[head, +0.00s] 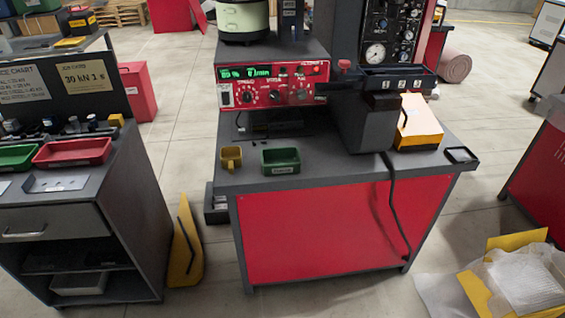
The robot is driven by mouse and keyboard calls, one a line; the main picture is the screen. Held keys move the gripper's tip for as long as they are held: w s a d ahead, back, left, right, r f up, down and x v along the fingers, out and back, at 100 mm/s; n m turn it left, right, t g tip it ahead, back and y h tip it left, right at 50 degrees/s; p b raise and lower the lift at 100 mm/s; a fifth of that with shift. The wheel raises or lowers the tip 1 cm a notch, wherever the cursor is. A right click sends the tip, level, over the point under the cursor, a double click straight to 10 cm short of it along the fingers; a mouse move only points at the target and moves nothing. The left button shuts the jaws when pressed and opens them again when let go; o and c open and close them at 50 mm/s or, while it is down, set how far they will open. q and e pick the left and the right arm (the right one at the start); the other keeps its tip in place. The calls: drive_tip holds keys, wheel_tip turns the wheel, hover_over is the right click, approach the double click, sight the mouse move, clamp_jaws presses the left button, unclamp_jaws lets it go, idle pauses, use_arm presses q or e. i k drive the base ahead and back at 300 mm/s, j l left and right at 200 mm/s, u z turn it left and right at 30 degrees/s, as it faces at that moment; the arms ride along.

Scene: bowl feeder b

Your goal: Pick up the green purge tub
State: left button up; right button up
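The green purge tub (281,160) is a small open rectangular tub with a pale label on its front. It stands upright on the dark top of the red-fronted bench, near the front edge and left of the middle. It looks empty inside. Neither of my grippers shows in the head view.
A small yellow cup (231,159) stands just left of the tub. Behind is the red control panel (273,87); a dark grey block (366,125) stands to the right. The left bench holds another green tray (17,157) and a red tray (72,152).

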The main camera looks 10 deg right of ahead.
sight(281, 161)
drive_tip(key=i+l, duration=0.1)
drive_tip(key=l, duration=0.25)
drive_tip(key=i+l, duration=0.15)
drive_tip(key=l, duration=0.25)
drive_tip(key=i+l, duration=0.1)
drive_tip(key=l, duration=0.25)
drive_tip(key=i+l, duration=0.1)
drive_tip(key=l, duration=0.25)
drive_tip(key=u, duration=0.05)
